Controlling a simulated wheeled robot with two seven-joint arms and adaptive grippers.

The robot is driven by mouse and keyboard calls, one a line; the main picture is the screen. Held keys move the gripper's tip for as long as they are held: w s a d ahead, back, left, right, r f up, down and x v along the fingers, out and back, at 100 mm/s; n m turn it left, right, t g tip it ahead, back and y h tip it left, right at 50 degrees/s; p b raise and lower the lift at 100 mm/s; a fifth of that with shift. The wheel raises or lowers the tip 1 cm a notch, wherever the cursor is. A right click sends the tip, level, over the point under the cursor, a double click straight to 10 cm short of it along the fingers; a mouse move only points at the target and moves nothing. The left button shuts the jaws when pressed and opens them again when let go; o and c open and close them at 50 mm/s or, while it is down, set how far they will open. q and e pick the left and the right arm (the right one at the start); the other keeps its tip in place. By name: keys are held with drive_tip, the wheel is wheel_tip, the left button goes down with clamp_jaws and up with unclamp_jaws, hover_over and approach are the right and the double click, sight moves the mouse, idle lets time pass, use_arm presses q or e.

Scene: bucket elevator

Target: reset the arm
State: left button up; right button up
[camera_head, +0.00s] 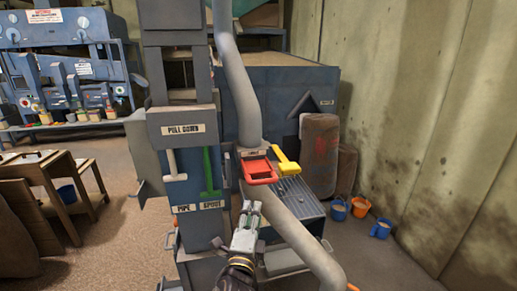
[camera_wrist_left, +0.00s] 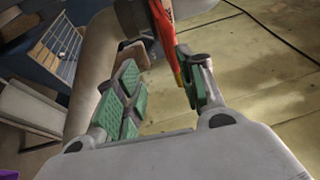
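My left gripper (camera_head: 250,207) is just below the red handle (camera_head: 258,171) on the machine's grey pipe, in front of the pipe's lower slanted part. In the left wrist view, its green-padded fingers (camera_wrist_left: 158,65) stand apart with a gap between them. The red handle (camera_wrist_left: 163,28) shows beyond the fingertips, close to the right finger; I cannot tell whether they touch. Nothing is clearly held. My right gripper is not in view.
A yellow handle (camera_head: 284,161) is beside the red one. The panel marked "PULL DOWN" (camera_head: 188,130) carries a white lever (camera_head: 171,162) and a green lever (camera_head: 210,172). The grey pipe (camera_head: 240,95) runs close by. Buckets (camera_head: 338,210) stand by the right wall.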

use_arm(q)
drive_tip(key=s+a+f+n+g+y, duration=0.25)
drive_tip(key=a+f+n+g, duration=0.2)
drive_tip(key=a+f, duration=0.3)
drive_tip(key=s+a+f+n+g+y, duration=0.1)
drive_tip(key=s+a+f+n+g, duration=0.25)
drive_tip(key=a+f+n, duration=0.4)
drive_tip(key=s+a+f+n+g+h, duration=0.1)
drive_tip(key=s+a+f+n+g, duration=0.25)
drive_tip(key=s+f, duration=0.4)
drive_tip(key=s+a+f+n+g, duration=0.2)
drive_tip(key=s+f+g, duration=0.2)
drive_tip(key=s, duration=0.7)
wheel_tip(320, 180, down, 33)
drive_tip(key=s+g, duration=0.1)
drive_tip(key=s, duration=0.1)
drive_tip(key=s+a+f, duration=0.2)
drive_tip(key=s+f, duration=0.7)
drive_tip(key=s, duration=0.2)
drive_tip(key=s+a+f+g, duration=0.1)
drive_tip(key=s+a+f, duration=0.1)
drive_tip(key=s+f, duration=0.8)
drive_tip(key=shift+s+f, duration=0.15)
drive_tip(key=shift+s, duration=0.55)
